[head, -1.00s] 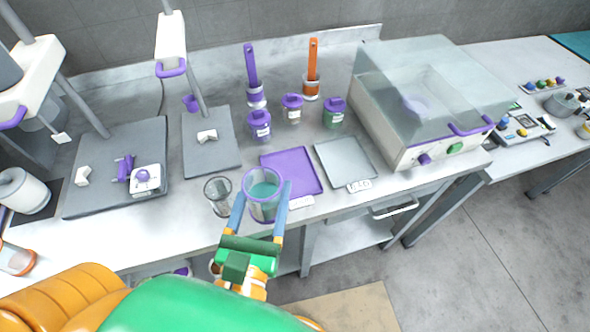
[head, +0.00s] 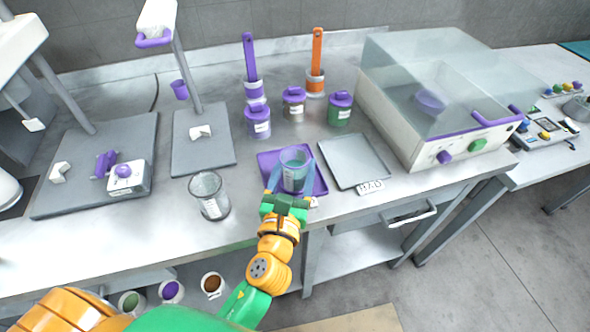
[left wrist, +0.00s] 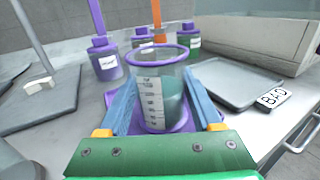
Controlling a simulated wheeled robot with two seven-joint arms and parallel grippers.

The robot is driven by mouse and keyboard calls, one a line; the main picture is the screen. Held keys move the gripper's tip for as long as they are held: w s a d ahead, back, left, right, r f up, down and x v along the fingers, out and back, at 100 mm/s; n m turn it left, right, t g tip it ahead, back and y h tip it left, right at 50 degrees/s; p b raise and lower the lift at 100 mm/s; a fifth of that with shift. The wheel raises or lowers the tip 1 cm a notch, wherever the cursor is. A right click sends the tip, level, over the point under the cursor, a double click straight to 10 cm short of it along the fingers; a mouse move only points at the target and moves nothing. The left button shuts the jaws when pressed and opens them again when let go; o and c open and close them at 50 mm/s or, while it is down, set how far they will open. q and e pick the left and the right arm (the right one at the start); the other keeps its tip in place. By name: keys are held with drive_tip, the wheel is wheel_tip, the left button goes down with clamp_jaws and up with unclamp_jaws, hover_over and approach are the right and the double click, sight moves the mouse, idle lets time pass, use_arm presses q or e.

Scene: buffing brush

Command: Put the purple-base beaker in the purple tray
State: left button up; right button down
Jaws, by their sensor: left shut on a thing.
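The purple-base beaker (head: 293,168) has a purple rim and base and holds teal liquid. It stands upright over the purple tray (head: 318,187); I cannot tell for sure whether its base touches the tray. My left gripper (head: 283,178) is shut on the beaker, with blue fingers on both sides of it. In the left wrist view the beaker (left wrist: 158,95) shows a printed scale, and the purple tray (left wrist: 112,97) shows around and behind it. My right gripper is not in view.
A clear beaker (head: 209,195) stands left of the purple tray. A grey tray (head: 352,160) lies to its right. Several lidded jars and two brushes, purple (head: 250,65) and orange (head: 317,60), stand behind. A clear-lidded machine (head: 435,100) is at right.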

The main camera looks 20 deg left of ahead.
use_arm(q)
drive_tip(key=o, duration=1.4)
drive_tip(key=shift+s+r, duration=0.1)
drive_tip(key=s+b, duration=0.1)
drive_tip(key=s, duration=0.3)
drive_tip(key=s+d+b, duration=0.1)
drive_tip(key=s, duration=0.3)
drive_tip(key=s+b, duration=0.2)
drive_tip(key=s, duration=0.1)
drive_tip(key=shift+s+d, duration=0.25)
drive_tip(key=shift+s, duration=0.15)
